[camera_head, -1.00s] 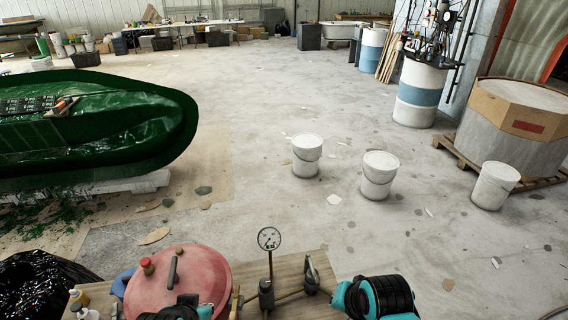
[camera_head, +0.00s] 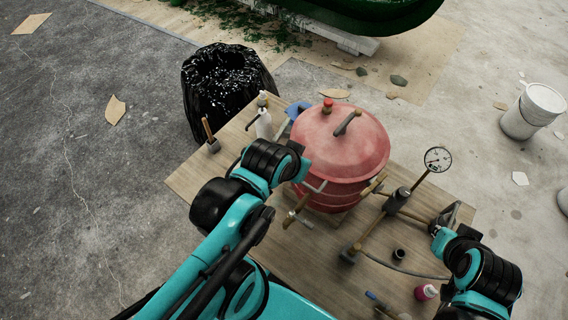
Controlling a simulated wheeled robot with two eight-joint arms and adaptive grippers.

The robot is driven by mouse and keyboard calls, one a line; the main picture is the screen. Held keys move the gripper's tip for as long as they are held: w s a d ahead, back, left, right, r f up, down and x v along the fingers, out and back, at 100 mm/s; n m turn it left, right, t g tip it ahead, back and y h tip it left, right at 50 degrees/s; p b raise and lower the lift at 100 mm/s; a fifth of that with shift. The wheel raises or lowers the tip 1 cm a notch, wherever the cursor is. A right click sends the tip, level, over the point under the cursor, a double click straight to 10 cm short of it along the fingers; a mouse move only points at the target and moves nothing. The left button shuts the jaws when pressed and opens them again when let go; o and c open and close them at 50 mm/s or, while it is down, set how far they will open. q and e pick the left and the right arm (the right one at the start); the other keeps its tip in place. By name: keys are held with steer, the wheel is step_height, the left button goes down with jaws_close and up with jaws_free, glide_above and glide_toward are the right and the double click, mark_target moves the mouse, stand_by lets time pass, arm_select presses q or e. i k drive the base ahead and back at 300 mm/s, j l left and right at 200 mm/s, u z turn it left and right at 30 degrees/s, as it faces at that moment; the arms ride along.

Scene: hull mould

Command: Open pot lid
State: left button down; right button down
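The red pot (camera_head: 335,190) stands on the wooden table, with its domed red lid (camera_head: 370,150) seated on top. The lid has a dark bar handle (camera_head: 347,124) and a red-capped fitting (camera_head: 327,106). Clamp-like parts with brownish handles (camera_head: 295,212) show at the pot's near side. My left gripper (camera_head: 302,172) is at the end of the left arm, close to the pot's left side. Its fingers are largely hidden by the wrist. My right gripper (camera_head: 440,234) is low at the right, near the table's right edge and apart from the pot. Its fingers cannot be made out.
The wooden table (camera_head: 290,262) also bears a pressure gauge (camera_head: 437,159) on a pipe, a pump bottle (camera_head: 263,118), a pink bottle (camera_head: 426,292) and a small black cup (camera_head: 398,255). A black bag-lined bin (camera_head: 220,85) stands behind left.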

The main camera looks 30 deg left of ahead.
mark_target(357, 155)
steer(key=u, duration=0.75)
steer(key=k+l+u, duration=0.1)
steer(key=k, duration=0.3)
steer(key=k+l+u, duration=0.15)
steer(key=k, duration=0.25)
